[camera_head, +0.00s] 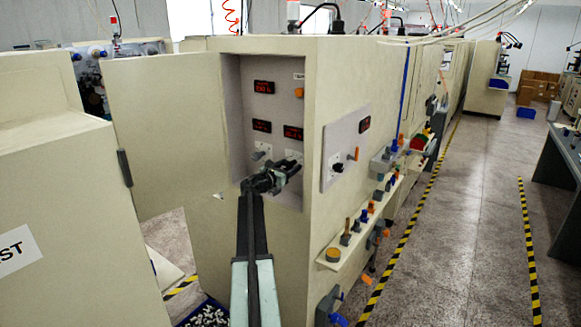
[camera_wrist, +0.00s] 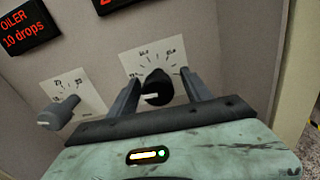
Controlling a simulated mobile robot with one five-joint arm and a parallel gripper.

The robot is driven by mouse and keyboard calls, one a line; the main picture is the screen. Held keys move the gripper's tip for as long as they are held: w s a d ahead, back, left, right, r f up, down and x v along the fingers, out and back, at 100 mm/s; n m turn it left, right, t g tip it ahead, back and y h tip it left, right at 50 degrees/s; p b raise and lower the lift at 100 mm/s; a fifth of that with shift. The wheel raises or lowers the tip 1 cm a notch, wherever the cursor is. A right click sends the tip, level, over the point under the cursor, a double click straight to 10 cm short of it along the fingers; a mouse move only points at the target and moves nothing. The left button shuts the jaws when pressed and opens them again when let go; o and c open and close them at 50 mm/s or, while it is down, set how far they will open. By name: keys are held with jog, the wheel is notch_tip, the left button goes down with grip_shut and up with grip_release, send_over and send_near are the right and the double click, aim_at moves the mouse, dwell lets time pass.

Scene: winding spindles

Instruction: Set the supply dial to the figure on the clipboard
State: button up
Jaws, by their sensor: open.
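In the wrist view a black knob (camera_wrist: 157,86) with a pale pointer mark sits on a white scale plate (camera_wrist: 134,62). My gripper (camera_wrist: 159,78) is open, with one finger on each side of this knob; whether they touch it I cannot tell. A grey knob (camera_wrist: 55,117) on a second scale plate (camera_wrist: 73,84) is to the left. The head view shows my gripper (camera_head: 276,177) at the lower part of the recessed panel (camera_head: 280,70), hiding much of the right dial. Which dial is the supply dial is not readable. I see no clipboard.
The oiler display (camera_wrist: 30,28) reads 10 drops. The open cabinet door (camera_head: 165,130) stands left of the recess. A side plate (camera_head: 345,145) with a black knob (camera_head: 337,168) and an orange lever (camera_head: 353,154) is around the corner. The aisle floor (camera_head: 470,220) on the right is clear.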

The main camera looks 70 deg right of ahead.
aim_at(286, 168)
jog(key=v, duration=0.7)
jog(key=shift+a, duration=0.25)
jog(key=shift+d, duration=0.1)
